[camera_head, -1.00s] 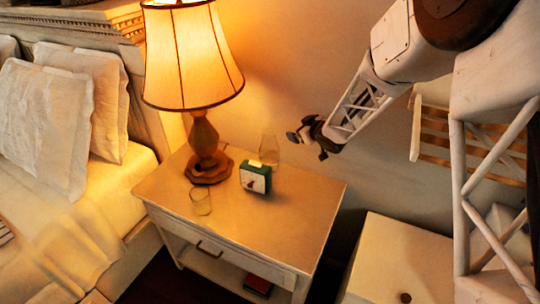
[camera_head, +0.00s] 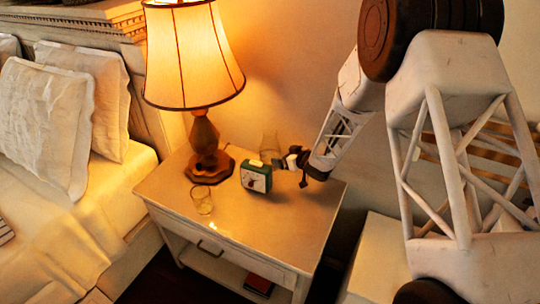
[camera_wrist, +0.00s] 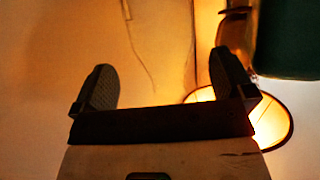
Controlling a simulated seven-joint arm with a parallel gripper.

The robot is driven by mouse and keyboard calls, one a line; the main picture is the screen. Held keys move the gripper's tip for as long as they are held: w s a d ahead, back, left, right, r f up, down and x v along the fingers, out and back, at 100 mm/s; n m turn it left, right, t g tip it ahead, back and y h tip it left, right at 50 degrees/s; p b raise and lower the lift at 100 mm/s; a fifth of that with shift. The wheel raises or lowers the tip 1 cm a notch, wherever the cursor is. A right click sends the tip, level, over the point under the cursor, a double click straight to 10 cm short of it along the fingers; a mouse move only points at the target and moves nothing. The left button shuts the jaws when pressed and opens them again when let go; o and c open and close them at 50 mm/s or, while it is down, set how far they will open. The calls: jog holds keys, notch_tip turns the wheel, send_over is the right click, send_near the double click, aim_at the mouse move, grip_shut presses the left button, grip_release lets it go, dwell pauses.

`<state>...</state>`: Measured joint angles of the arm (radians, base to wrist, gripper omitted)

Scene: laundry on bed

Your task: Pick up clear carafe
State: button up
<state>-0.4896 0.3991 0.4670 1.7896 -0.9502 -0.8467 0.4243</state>
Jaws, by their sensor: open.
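The clear carafe (camera_head: 269,143) stands upright at the back of the nightstand, behind the green clock, its lower part hidden by the clock and my gripper. My gripper (camera_head: 290,162) is low over the nightstand, just right of the carafe and close to it. In the wrist view, my gripper (camera_wrist: 165,85) has its two dark fingers spread wide. A faint, see-through outline shows between and beyond them; it may be the carafe, but I cannot tell whether it is between the fingers.
The green clock (camera_head: 256,177) stands close in front of the carafe. A lit lamp (camera_head: 205,135) and a clear drinking glass (camera_head: 202,200) are on the left of the nightstand (camera_head: 270,225). Its front right is clear. The wall is just behind.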

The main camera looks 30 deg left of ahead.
aim_at(277, 152)
jog(key=shift+x, duration=1.3)
jog(key=shift+a, duration=0.1)
jog(key=shift+x, duration=2.5)
jog(key=shift+r, duration=0.1)
jog(key=c, duration=1.1)
jog(key=shift+w+r, duration=0.1)
jog(key=shift+c, duration=0.3)
jog(key=shift+r, duration=0.2)
jog(key=shift+r, duration=4.7)
jog(key=shift+r, duration=0.1)
